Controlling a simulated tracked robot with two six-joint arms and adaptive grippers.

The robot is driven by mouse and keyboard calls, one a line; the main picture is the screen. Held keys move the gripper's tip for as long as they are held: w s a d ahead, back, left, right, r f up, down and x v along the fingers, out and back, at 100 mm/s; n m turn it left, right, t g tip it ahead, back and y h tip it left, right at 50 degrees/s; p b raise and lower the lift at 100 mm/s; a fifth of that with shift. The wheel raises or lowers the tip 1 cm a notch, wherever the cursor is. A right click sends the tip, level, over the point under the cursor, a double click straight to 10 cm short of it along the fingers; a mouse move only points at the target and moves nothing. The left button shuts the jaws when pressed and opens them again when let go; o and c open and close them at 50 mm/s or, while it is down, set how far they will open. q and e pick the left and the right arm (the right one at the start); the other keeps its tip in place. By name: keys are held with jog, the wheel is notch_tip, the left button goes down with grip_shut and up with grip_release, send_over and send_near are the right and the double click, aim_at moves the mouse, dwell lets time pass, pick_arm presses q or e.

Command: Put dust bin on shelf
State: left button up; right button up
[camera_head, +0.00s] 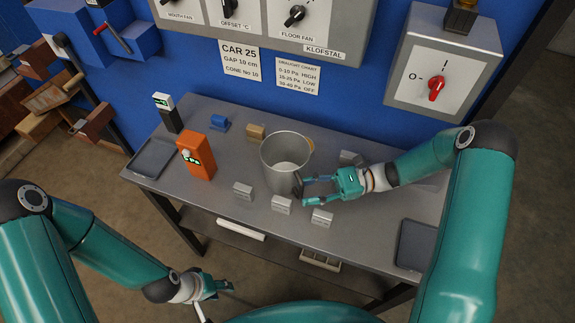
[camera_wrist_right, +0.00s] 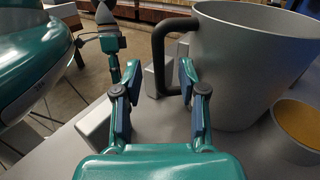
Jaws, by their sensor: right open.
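The dust bin (camera_head: 287,160) is a grey, open-topped bucket standing upright on the grey table. In the right wrist view the bin (camera_wrist_right: 245,60) fills the right side, and its dark handle (camera_wrist_right: 160,50) faces my right gripper. My right gripper (camera_head: 302,190) is open beside the bin at the handle. Its fingers (camera_wrist_right: 158,85) stand on either side of the handle's lower part; I cannot tell if they touch it. My left gripper (camera_head: 222,287) is low in front of the table; its jaw state is unclear. A lower shelf (camera_head: 275,255) runs under the tabletop.
Several small grey blocks (camera_head: 282,204) sit along the front of the table. An orange device (camera_head: 197,158), a dark tray (camera_head: 152,157) and a tan block (camera_head: 256,132) stand left of the bin. A round tan-topped thing (camera_wrist_right: 298,122) sits close beside the bin. A blue panel wall rises behind.

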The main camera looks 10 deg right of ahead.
jog(key=shift+a, duration=1.15)
grip_shut()
